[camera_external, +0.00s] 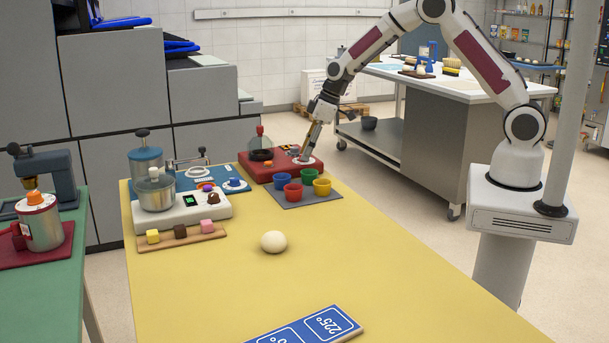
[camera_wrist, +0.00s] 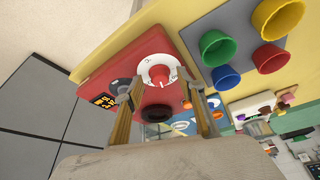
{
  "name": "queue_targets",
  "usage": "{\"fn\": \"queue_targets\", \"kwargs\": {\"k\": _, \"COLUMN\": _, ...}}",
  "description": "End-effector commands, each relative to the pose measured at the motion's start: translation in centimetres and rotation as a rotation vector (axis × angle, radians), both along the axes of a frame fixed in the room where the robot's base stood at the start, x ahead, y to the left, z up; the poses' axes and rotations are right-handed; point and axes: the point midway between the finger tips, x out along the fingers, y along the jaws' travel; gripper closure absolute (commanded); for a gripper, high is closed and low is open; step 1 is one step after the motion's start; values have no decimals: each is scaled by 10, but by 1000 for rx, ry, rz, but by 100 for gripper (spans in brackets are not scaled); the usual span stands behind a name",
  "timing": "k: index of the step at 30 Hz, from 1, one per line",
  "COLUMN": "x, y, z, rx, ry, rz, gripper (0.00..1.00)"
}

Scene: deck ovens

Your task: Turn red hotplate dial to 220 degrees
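The red hotplate (camera_external: 252,174) stands at the far end of the yellow table. In the wrist view the hotplate (camera_wrist: 98,82) carries a white dial (camera_wrist: 146,66) with a red knob (camera_wrist: 160,75) and a small dark display with orange digits (camera_wrist: 103,101), too small to read. My gripper (camera_external: 305,156) points down over the dial in the external view. In the wrist view my gripper (camera_wrist: 162,87) has its two fingers apart, with the knob lying in the gap near the fingertips. I see nothing clamped; whether a finger touches the knob I cannot tell.
Blue, red, green and yellow cups (camera_external: 322,187) stand on a grey mat (camera_external: 297,203) close in front of the hotplate. A white device (camera_external: 212,212) and a blue board (camera_external: 222,173) are at left. A pale ball (camera_external: 273,241) lies mid-table, with clear space around it.

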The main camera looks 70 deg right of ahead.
Motion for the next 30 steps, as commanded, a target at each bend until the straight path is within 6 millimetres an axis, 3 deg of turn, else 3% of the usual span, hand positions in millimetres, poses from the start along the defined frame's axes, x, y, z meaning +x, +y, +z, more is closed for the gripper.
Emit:
{"fn": "queue_targets", "kwargs": {"k": 17, "x": -25, "y": -11, "z": 70, "rx": -1, "ry": -5, "rz": -1, "gripper": 61}}
{"fn": "queue_targets", "kwargs": {"k": 23, "x": -37, "y": -10, "z": 62, "rx": 31, "ry": 49, "rz": -83, "gripper": 61}}
{"fn": "queue_targets", "kwargs": {"k": 30, "x": -63, "y": -9, "z": 49, "rx": 43, "ry": 123, "rz": -139, "gripper": 61}}
